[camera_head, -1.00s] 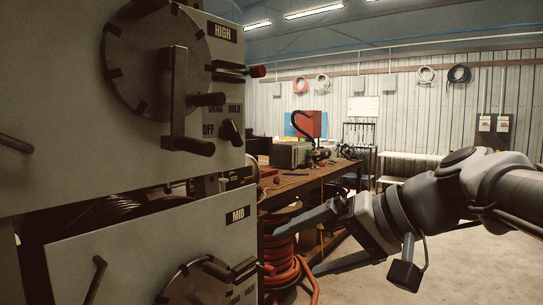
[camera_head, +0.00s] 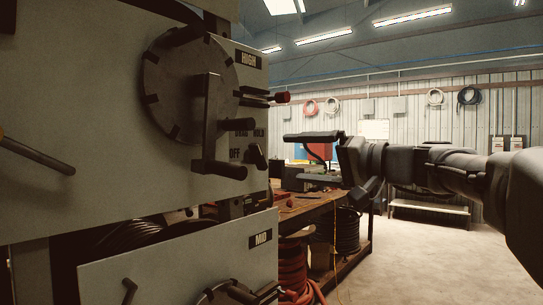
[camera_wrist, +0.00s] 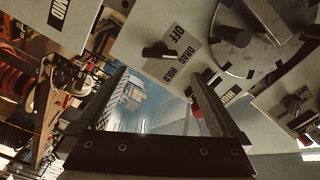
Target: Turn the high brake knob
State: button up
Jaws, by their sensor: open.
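The high brake knob (camera_head: 256,157) is a dark pointer knob on the grey panel, beside the OFF and HOLD marks and below the HIGH label (camera_head: 248,58). It also shows in the wrist view (camera_wrist: 158,50), at the upper middle beyond the fingers. My gripper (camera_head: 290,138) is to the right of the knob in the head view, its fingers pointing left toward the panel, apart from the knob. In the wrist view its two fingers (camera_wrist: 160,78) are spread, with nothing between them.
A red-tipped lever (camera_head: 281,97) juts out above the knob; it shows by the right finger in the wrist view (camera_wrist: 197,111). A crank handle (camera_head: 217,169) on a dark disc (camera_head: 170,85) sticks out left of the knob. A lower MID panel (camera_head: 180,265) and a workbench (camera_head: 310,205) stand below and behind.

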aim_at(263, 157)
jog(key=p+x, duration=0.1)
jog(key=x, duration=0.8)
jog(key=shift+w+a, duration=0.2)
jog(key=shift+a, duration=0.1)
jog(key=shift+c, duration=0.3)
jog(key=c, duration=1.1)
jog(key=shift+m, duration=0.3)
jog(key=m, duration=0.5)
jog(key=shift+m+p, duration=0.4)
jog(key=m+p, duration=0.1)
jog(key=m, duration=0.4)
jog(key=shift+p, duration=0.35)
jog(key=shift+m, duration=0.4)
jog(key=o, duration=1.2)
jog(key=shift+c, duration=0.2)
